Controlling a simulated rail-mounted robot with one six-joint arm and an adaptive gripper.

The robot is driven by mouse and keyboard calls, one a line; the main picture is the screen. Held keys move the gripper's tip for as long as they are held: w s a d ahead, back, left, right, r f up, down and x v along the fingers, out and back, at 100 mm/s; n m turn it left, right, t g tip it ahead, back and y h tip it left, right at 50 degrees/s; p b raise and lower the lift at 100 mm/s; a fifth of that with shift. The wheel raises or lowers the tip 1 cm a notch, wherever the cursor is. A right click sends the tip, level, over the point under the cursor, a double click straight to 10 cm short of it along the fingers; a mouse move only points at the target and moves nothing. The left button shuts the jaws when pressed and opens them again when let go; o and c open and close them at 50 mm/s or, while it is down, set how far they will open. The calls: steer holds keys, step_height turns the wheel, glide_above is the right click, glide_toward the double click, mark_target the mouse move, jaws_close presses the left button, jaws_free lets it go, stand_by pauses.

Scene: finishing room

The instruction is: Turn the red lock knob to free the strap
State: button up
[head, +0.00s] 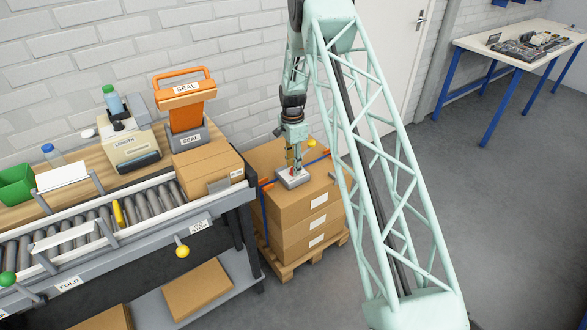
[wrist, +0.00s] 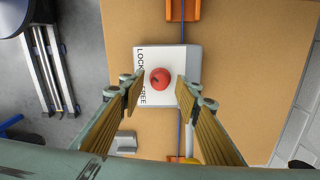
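The red lock knob (wrist: 160,78) sits on a white lock plate (wrist: 170,58) with the words LOCK and FREE printed along its left side. In the head view the lock plate (head: 291,180) lies on top of the stacked cartons (head: 300,211). A thin blue strap (wrist: 183,30) runs across the carton top and under the plate. My gripper (wrist: 159,92) is open over the plate, with one finger on each side of the knob and a gap to it on both sides. In the head view my gripper (head: 291,163) points down; the knob is mostly hidden there.
Orange corner pieces (wrist: 183,8) hold the strap at the carton edge. The cartons stand on a wooden pallet (head: 285,268). To the left are a roller conveyor (head: 150,206), a carton (head: 207,168) and an orange SEAL device (head: 186,110). Open floor (head: 500,200) lies to the right.

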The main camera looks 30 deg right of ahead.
steer(key=shift+f, duration=0.35)
steer(key=shift+c, duration=0.5)
steer(key=c, duration=0.7)
steer(key=shift+c, duration=0.2)
